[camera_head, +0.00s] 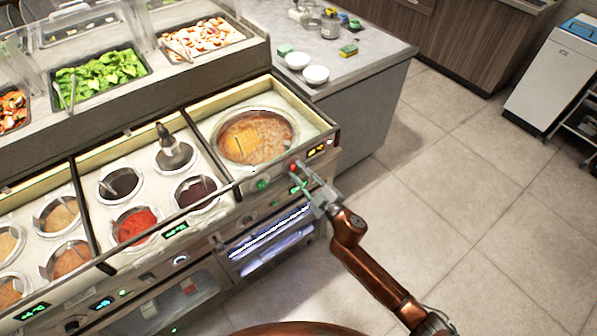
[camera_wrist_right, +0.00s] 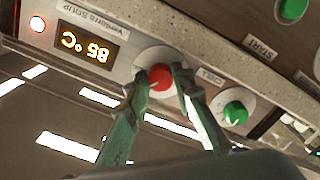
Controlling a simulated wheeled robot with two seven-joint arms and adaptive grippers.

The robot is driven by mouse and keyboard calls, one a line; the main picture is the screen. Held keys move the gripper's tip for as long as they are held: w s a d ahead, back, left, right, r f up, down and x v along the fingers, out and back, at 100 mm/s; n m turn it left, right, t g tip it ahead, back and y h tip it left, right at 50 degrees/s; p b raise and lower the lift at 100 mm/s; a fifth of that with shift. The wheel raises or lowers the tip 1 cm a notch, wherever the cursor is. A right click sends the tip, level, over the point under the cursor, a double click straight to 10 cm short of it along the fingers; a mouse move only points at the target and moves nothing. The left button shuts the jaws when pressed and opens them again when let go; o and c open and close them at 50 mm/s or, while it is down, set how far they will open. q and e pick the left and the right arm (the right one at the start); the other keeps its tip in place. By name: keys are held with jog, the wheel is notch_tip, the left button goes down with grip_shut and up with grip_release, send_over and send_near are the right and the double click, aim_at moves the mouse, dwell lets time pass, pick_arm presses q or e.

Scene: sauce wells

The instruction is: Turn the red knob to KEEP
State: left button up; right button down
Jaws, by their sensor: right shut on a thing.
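The red knob (camera_head: 293,168) is on the front panel of the counter, below the soup well. In the right wrist view the red knob (camera_wrist_right: 161,77) sits on a pale round plate beside an amber display (camera_wrist_right: 86,43) that reads 85 °C upside down. My right gripper (camera_wrist_right: 160,74) has its green fingers on both sides of the knob and is shut on it. In the head view my right gripper (camera_head: 297,177) reaches the panel from the lower right. I cannot read a KEEP mark or tell where the knob points. My left gripper is out of view.
A green knob (camera_wrist_right: 235,112) is close to the right finger, and another green knob (camera_wrist_right: 293,8) is at the upper right. The soup well (camera_head: 255,136) is above the panel. Several sauce wells are to the left. The tiled floor (camera_head: 450,200) at right is clear.

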jog(key=n, duration=0.3)
jog(key=shift+r+n+p, duration=0.1)
jog(key=shift+n+p, duration=0.2)
jog(key=shift+p, duration=0.1)
jog(key=shift+n, duration=1.9)
jog(key=c, duration=1.7)
grip_release()
jog(key=shift+o, duration=0.2)
